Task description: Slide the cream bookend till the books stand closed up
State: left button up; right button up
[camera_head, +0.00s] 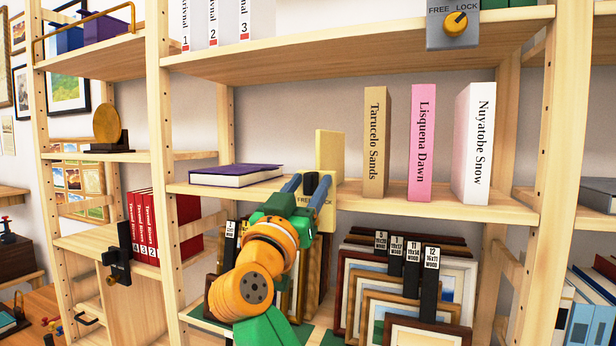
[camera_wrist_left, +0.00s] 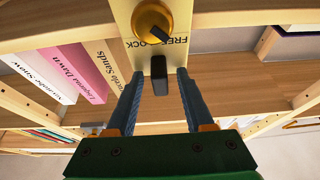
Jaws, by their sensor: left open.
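The cream bookend (camera_head: 330,150) stands on the middle shelf, left of the books. Its front plate (camera_wrist_left: 130,14) carries a yellow knob (camera_wrist_left: 152,20) and the words FREE and LOCK; the knob's dark pointer leans toward FREE. A black tab (camera_wrist_left: 159,76) sticks out below it. My left gripper (camera_head: 306,186) is open at the bookend's front, its fingers (camera_wrist_left: 158,84) on either side of the tab with gaps. Tarucelo Sands (camera_head: 375,142), Lisquena Dawn (camera_head: 421,142) and Nuyatobe Snow (camera_head: 473,143) stand upright to the right, with gaps between them. My right gripper is not in view.
A dark purple book (camera_head: 237,175) lies flat on the shelf left of the bookend. A shelf upright (camera_head: 562,120) stands right of the books. A grey lock plate (camera_head: 452,33) hangs from the shelf above. Framed prints (camera_head: 405,290) stand on the shelf below.

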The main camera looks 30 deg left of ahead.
pick_arm(q)
jog(key=shift+s, duration=0.15)
jog(key=shift+c, duration=0.8)
grip_shut()
dwell(0.4)
